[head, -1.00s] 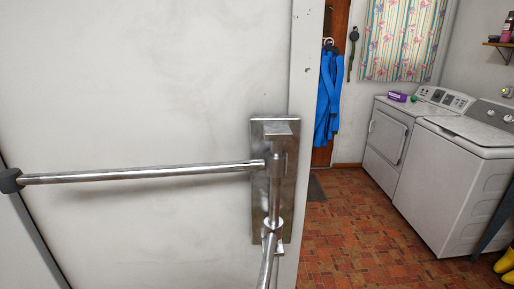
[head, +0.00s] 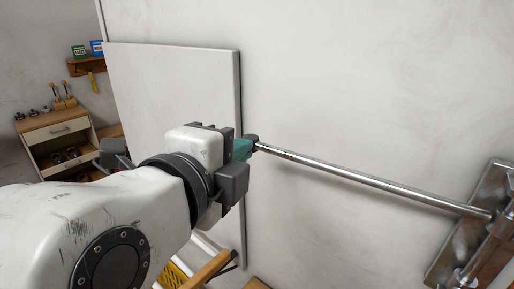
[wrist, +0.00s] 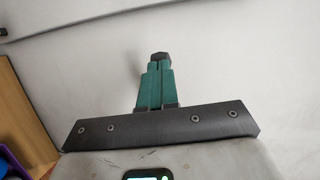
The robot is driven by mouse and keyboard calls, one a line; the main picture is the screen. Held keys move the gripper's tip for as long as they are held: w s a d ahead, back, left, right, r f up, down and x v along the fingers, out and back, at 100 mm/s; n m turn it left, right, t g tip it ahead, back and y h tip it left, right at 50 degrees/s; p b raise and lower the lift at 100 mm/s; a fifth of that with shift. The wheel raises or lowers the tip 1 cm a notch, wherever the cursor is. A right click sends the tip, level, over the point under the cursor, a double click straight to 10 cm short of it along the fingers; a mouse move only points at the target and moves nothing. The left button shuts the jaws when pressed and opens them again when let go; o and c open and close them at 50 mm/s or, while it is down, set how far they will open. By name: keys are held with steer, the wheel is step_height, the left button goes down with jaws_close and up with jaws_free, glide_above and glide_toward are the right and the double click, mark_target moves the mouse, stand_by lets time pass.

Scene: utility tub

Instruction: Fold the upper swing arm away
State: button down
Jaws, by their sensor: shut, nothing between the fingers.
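The upper swing arm (head: 370,180) is a chrome rod running left from a metal wall plate (head: 480,210) along the white wall. Its dark end cap (head: 252,141) is at the left end. My gripper (head: 242,149) is at that end, its green fingertips right beside the cap. In the wrist view the green fingers (wrist: 154,85) are together with nothing between them, and the dark cap (wrist: 160,57) shows just beyond their tips. I cannot tell whether they touch it. The rod itself is hidden in the wrist view. The hinge (head: 492,222) is partly cut off at the right edge.
A white panel (head: 175,90) stands behind my gripper at the left. A wooden cabinet (head: 60,135) and a small shelf (head: 88,66) are farther left. Wooden and yellow items (head: 205,268) lie below my arm. The wall above the rod is clear.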

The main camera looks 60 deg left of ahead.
mark_target(252, 139)
steer(key=b+x, duration=0.2)
steer(key=x, duration=0.1)
steer(key=shift+w+d+r, duration=0.1)
steer(key=shift+w, duration=0.1)
steer(key=shift+w+r+b, duration=0.1)
steer(key=shift+w+b, duration=0.2)
steer(key=shift+b, duration=0.05)
steer(key=shift+r, duration=0.25)
steer(key=shift+w, duration=0.15)
